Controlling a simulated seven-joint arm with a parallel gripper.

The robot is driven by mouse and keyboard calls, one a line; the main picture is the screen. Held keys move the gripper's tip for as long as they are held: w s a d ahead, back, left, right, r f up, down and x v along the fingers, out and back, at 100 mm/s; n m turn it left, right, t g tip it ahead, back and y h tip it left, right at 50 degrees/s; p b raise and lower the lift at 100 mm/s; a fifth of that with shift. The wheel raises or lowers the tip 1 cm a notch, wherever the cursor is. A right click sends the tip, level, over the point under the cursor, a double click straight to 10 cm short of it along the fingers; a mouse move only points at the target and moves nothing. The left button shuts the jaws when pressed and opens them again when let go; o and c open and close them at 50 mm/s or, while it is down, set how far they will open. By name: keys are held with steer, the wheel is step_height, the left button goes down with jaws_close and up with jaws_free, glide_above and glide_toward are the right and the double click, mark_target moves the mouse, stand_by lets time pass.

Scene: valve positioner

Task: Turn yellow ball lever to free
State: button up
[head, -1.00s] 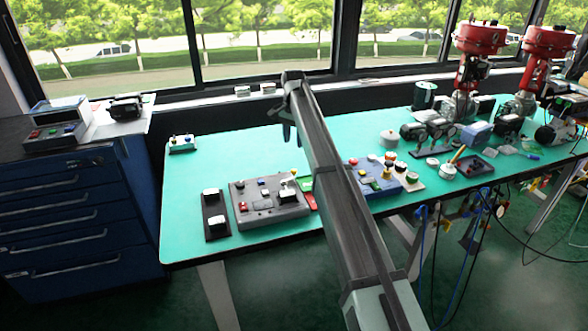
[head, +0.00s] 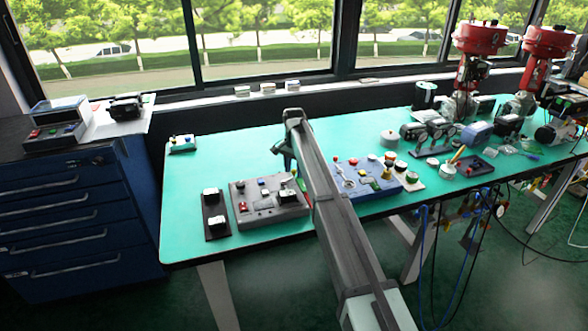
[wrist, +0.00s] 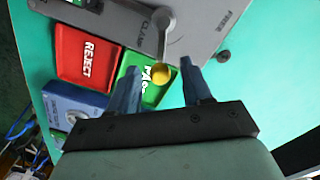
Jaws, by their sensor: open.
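In the wrist view, the yellow ball (wrist: 162,74) is the round end of a grey lever (wrist: 128,14) on a grey plate (wrist: 188,28). The plate carries the words CLAMP and FREE. The ball is near the CLAMP word, at the plate's edge, and appears over the green tray. My gripper (wrist: 161,68) is open, with one blue finger on each side of the ball. Gaps show on both sides, and I cannot tell how deep the ball sits between the fingers.
A red REJECT tray (wrist: 88,55) and a green PASS tray (wrist: 150,94) lie beside the plate. A blue box (wrist: 72,104) is beyond them. In the head view a grey panel (head: 262,218) and a blue panel (head: 350,188) flank my arm.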

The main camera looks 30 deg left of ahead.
jaws_close()
stand_by(0.5)
steer(key=shift+a, duration=0.1)
steer(key=n, duration=0.1)
steer(key=a+n, duration=0.1)
steer(key=n, duration=0.1)
steer(key=shift+w, duration=0.25)
steer(key=n, duration=0.2)
steer(key=a+n, duration=0.1)
steer(key=shift+a+n, duration=0.3)
steer(key=shift+n, duration=0.1)
steer(key=n, duration=0.1)
steer(key=a+n, duration=0.1)
steer(key=n, duration=0.1)
steer(key=shift+s+a, duration=0.2)
steer(key=shift+s, duration=0.05)
steer(key=shift+s+a+n, duration=0.25)
steer(key=shift+a+n, duration=0.05)
steer(key=shift+n, duration=0.7)
steer(key=shift+s+a+n, duration=0.2)
steer(key=shift+a+n, duration=0.1)
steer(key=shift+n, duration=0.7)
